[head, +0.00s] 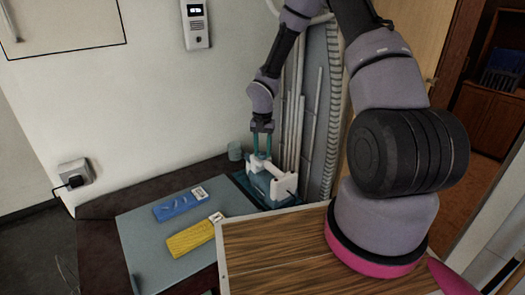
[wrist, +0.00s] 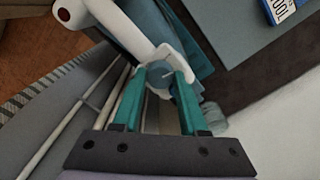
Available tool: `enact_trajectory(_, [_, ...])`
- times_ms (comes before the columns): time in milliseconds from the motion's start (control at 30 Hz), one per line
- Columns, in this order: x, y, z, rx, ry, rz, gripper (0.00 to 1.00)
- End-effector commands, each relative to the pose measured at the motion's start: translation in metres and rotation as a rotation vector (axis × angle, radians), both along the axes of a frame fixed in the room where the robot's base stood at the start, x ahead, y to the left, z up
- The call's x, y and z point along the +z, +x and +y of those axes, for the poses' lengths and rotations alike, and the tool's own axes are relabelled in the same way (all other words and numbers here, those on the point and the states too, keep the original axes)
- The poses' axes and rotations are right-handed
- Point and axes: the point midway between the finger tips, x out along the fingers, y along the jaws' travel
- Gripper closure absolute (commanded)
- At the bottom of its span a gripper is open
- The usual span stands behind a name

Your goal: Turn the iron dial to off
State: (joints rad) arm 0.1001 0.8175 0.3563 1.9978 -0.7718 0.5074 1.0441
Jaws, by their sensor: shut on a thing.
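A white iron-like device (head: 281,186) stands on a dark teal base at the back right corner of the counter. Its white body also shows in the wrist view (wrist: 118,28). A round blue-grey dial (wrist: 159,72) with a thin light mark sits in a white ring on it. My gripper (head: 262,152) points down onto it from above. In the wrist view, its teal fingers (wrist: 162,80) are shut on the dial, one fingertip on each side. The dial is hidden in the head view, and I cannot read its setting.
A blue packet (head: 178,207) and a yellow packet (head: 190,238) lie on a grey mat (head: 145,243) to the left. A small teal cup (head: 235,151) stands behind. Pipes (head: 297,130) rise close to the right. A wooden board (head: 280,240) lies in front.

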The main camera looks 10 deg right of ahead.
Motion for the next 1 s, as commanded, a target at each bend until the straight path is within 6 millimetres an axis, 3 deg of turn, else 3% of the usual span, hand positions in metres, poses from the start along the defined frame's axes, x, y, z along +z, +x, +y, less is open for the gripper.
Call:
enact_trajectory(367, [0.0006,0.0003,0.0009,0.176,0.001,-0.001,1.00])
enact_trajectory(1000, [0.0009,0.0006,0.0003,0.774,-0.001,-0.002,1.00])
